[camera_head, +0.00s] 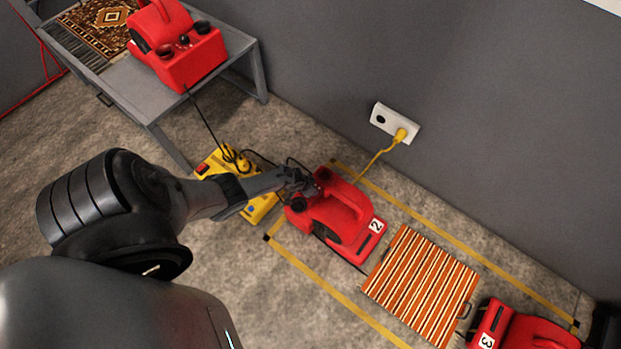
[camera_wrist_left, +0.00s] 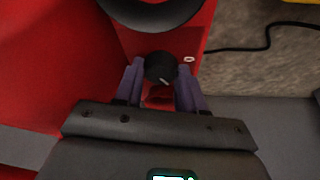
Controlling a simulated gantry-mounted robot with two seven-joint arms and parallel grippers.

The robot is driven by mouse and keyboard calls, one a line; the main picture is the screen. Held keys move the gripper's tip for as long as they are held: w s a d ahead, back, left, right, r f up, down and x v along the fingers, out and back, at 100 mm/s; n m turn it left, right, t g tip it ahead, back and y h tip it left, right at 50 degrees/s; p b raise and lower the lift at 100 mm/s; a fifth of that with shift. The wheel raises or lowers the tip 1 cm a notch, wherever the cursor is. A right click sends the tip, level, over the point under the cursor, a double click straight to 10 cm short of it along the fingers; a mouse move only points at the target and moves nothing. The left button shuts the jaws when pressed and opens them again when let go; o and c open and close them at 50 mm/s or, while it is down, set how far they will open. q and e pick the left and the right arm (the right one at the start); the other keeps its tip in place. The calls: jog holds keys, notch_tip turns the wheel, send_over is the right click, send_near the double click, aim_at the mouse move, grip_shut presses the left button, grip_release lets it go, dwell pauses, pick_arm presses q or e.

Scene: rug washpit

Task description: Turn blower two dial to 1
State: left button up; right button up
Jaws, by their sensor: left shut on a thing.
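Blower two (camera_head: 338,212) is a red blower with a white label "2", standing on the floor inside a yellow-taped area. Its red body (camera_wrist_left: 65,60) fills the upper left of the left wrist view. Its dial (camera_wrist_left: 160,67) is a round black knob with a pale pointer mark at its lower right edge. A small white marking is on the panel to the right of the dial. My left gripper (camera_head: 300,182) reaches the dial end of the blower. In the left wrist view its two purple fingers (camera_wrist_left: 160,82) are shut on the dial from both sides. My right gripper is not in view.
A yellow power box (camera_head: 262,207) with cables lies left of blower two. A further red blower (camera_head: 190,62) stands on a grey table (camera_head: 120,88). A wall outlet (camera_head: 385,118) is behind.

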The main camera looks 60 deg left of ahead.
pick_arm(q)
jog(key=n+y, duration=0.1)
jog(key=n, duration=0.2)
jog(key=shift+d+p, duration=0.15)
jog(key=shift+p, duration=0.25)
jog(key=shift+n+g, duration=0.3)
jog(key=shift+n, duration=0.1)
jog(key=o, duration=1)
jog(key=shift+o, duration=0.2)
jog(key=p+v, duration=1)
jog(key=shift+d+r, duration=0.25)
jog(key=shift+r, duration=0.05)
jog(key=shift+s, duration=0.15)
